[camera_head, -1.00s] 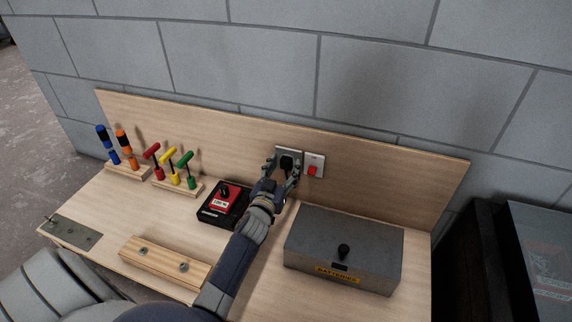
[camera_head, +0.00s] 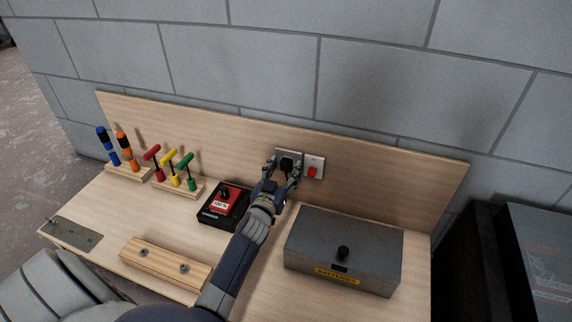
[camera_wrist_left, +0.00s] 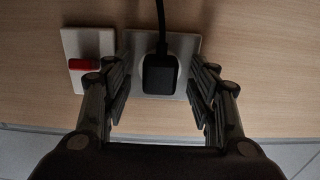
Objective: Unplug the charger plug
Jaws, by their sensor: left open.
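The black charger plug (camera_head: 287,163) sits in a socket plate (camera_head: 283,153) on the wooden backboard. In the left wrist view the plug (camera_wrist_left: 160,74) stands between the fingers, with its cable running up the picture. The socket plate (camera_wrist_left: 186,50) shows around it. My left gripper (camera_head: 284,170) is open, its fingers on either side of the plug. In the left wrist view a gap shows between the plug and each finger of the gripper (camera_wrist_left: 161,88). My right gripper is not in view.
A red switch (camera_head: 312,171) is on a plate just right of the socket. A grey batteries box (camera_head: 345,232) stands right of my arm. A red and black charger (camera_head: 222,203) lies left of it. Tools in wooden racks (camera_head: 178,188) and a wooden block (camera_head: 165,263) are further left.

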